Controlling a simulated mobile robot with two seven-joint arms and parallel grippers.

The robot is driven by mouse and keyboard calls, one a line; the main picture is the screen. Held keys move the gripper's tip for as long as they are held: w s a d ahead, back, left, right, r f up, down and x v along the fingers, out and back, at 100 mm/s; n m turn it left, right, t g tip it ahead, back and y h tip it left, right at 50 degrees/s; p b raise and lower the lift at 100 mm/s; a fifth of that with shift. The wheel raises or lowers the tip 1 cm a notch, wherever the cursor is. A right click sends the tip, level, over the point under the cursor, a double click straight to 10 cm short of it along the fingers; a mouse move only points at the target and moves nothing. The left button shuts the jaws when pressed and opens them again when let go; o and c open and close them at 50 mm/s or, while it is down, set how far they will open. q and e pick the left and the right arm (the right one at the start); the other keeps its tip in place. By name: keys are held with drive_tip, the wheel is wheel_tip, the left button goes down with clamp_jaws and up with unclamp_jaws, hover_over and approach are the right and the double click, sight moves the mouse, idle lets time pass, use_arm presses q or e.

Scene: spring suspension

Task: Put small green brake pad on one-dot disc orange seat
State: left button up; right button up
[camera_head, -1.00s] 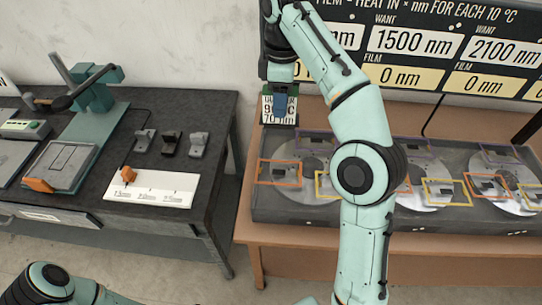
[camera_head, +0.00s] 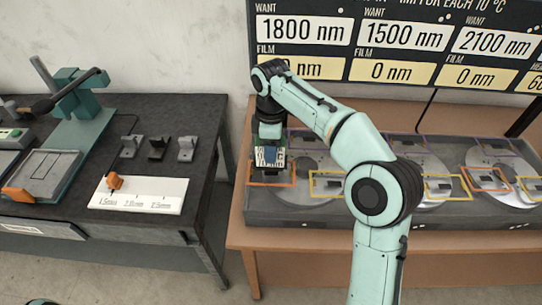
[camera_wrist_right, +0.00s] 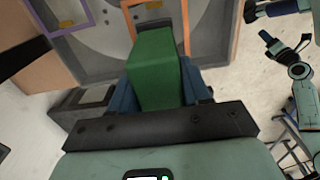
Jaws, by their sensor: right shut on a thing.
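My right gripper (camera_head: 269,150) is over the orange seat (camera_head: 252,184) at the left end of the disc tray. In the right wrist view its blue fingers (camera_wrist_right: 160,92) are shut on a green brake pad (camera_wrist_right: 157,66). The orange frame also shows in the wrist view (camera_wrist_right: 185,18), beyond the pad, and the pad covers part of it. The gripper hides part of the seat in the head view. I cannot tell whether the pad touches the seat.
The grey tray (camera_head: 330,216) holds several discs with orange, yellow and purple frames. The board (camera_head: 395,40) stands behind it. On the dark table at left are a teal lever press (camera_head: 80,88), several small clips (camera_head: 157,148) and a white scale plate (camera_head: 150,195).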

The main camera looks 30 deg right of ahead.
drive_tip(key=f, duration=0.3)
drive_tip(key=shift+s+b, duration=0.2)
drive_tip(key=shift+b, duration=0.1)
use_arm(q)
drive_tip(key=shift+s+f, duration=0.45)
drive_tip(key=shift+f, duration=0.05)
use_arm(e)
drive_tip(key=shift+w, duration=0.1)
drive_tip(key=shift+f, duration=0.1)
drive_tip(key=o, duration=1.3)
wheel_tip(320, 180, up, 12)
drive_tip(key=p, duration=0.3)
drive_tip(key=shift+p, duration=0.4)
use_arm(q)
drive_tip(key=w+r, duration=0.4)
drive_tip(key=r, duration=0.1)
